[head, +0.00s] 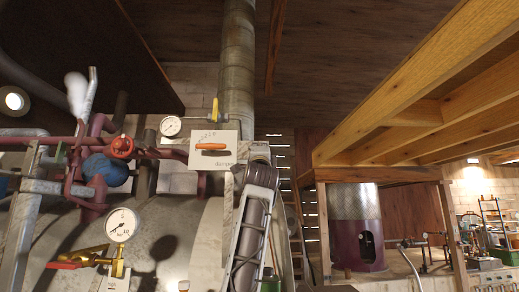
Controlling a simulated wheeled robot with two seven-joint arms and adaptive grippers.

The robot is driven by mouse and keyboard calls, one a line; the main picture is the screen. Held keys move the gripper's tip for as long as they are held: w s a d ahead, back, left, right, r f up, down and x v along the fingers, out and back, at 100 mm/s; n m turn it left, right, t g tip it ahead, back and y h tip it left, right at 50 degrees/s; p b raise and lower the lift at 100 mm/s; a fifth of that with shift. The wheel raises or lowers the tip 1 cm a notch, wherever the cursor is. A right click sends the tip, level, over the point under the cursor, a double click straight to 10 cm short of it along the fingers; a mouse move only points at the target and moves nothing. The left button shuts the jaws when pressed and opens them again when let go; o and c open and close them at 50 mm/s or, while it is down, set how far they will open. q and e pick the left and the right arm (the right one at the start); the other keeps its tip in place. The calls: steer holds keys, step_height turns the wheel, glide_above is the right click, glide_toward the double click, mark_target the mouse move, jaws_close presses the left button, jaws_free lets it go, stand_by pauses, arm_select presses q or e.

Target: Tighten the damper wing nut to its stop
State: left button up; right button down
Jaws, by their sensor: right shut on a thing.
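A pale damper plate (225,152) with scale marks and lettering stands in front of the flue pipe (238,60). A horizontal orange wing-shaped piece (211,146), which looks like the wing nut, shows uncovered on its face. A yellow upright lever (214,110) rises just above the plate. My right gripper (246,168) is at the plate's lower right edge, with its arm coming up from below. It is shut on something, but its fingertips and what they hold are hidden. The orange piece looks apart from it. My left gripper is out of view.
Left of the plate are red pipes, a red valve wheel (122,146) and a round gauge (171,126). A larger gauge (121,224) stands lower left on the boiler. A wooden loft frame (420,80) overhangs the right. A ladder (295,235) stands behind my right arm.

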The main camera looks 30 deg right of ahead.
steer(key=shift+s+r+h, duration=0.3)
steer(key=shift+r, duration=0.1)
steer(key=c, duration=1.4)
jaws_free()
steer(key=shift+w+m, duration=0.1)
steer(key=shift+m, duration=0.2)
steer(key=shift+v, duration=6.05)
steer(key=shift+w+f, duration=0.15)
